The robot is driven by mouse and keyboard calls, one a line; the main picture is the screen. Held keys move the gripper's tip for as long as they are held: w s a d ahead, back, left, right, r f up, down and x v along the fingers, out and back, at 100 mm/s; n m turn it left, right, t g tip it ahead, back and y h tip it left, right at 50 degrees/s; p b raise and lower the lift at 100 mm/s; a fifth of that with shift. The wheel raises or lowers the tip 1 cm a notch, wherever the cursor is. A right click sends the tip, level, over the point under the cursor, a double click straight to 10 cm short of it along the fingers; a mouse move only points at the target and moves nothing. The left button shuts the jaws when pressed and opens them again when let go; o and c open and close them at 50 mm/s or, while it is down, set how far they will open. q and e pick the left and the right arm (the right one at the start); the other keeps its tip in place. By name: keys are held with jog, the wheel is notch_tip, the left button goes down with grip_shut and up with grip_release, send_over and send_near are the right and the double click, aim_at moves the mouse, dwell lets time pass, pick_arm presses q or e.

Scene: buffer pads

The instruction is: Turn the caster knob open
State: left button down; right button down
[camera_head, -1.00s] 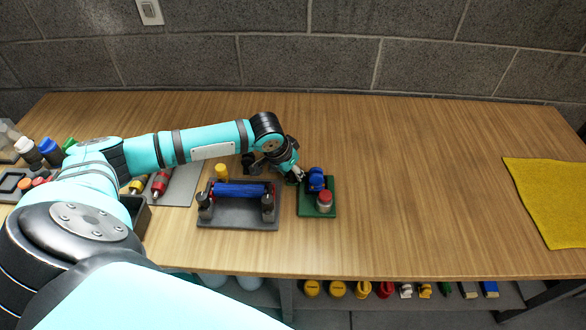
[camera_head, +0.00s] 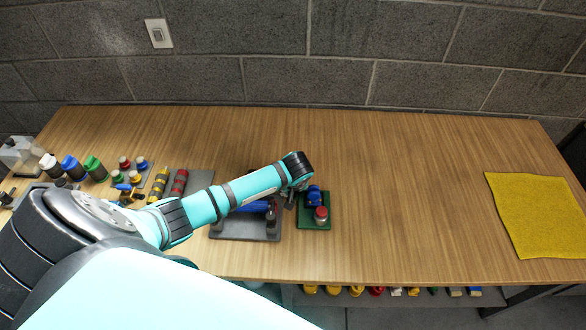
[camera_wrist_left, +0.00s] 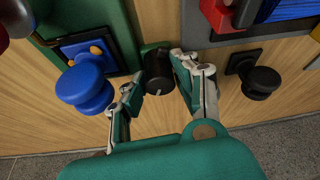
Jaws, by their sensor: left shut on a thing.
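My left gripper (camera_wrist_left: 158,88) is shut on a small black knob (camera_wrist_left: 158,72), one finger on each side of it. The knob sits at the edge of a green base plate (camera_wrist_left: 120,28), beside a larger blue knob (camera_wrist_left: 86,88). In the head view, the green plate (camera_head: 313,222) carries the blue knob (camera_head: 314,195) and a red-topped post (camera_head: 321,215). My left gripper (camera_head: 290,198) is at that plate's left edge, mostly hidden by my wrist. I cannot tell from these views how far the black knob is turned. My right gripper is out of view.
A grey base (camera_head: 245,231) with a blue roller (camera_head: 252,207) stands just left, partly under my arm. Another black knob (camera_wrist_left: 260,80) is close to my right finger. Several coloured parts (camera_head: 95,167) stand at far left. A yellow cloth (camera_head: 545,215) lies right; the table between is clear.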

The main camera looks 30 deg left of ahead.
pick_arm(q)
jog(key=n+p, duration=0.1)
jog(key=n+g, duration=0.1)
jog(key=n, duration=0.1)
jog(key=shift+s+d+f+n+y+p, duration=0.1)
jog(key=shift+s+d+n+y+p, duration=0.1)
jog(key=shift+n+y+p, duration=0.15)
jog(key=shift+n+g+y+p, duration=0.3)
jog(key=shift+n+g, duration=0.3)
jog(key=shift+n, duration=0.65)
jog(key=c, duration=2.1)
grip_release()
jog(key=shift+s+f+n, duration=0.1)
jog(key=shift+n, duration=0.4)
jog(key=shift+o, duration=0.3)
jog(key=shift+g, duration=0.3)
jog(key=o, duration=0.8)
jog(key=shift+o, duration=1.1)
jog(key=shift+w+a, duration=0.1)
jog(key=shift+w, duration=0.15)
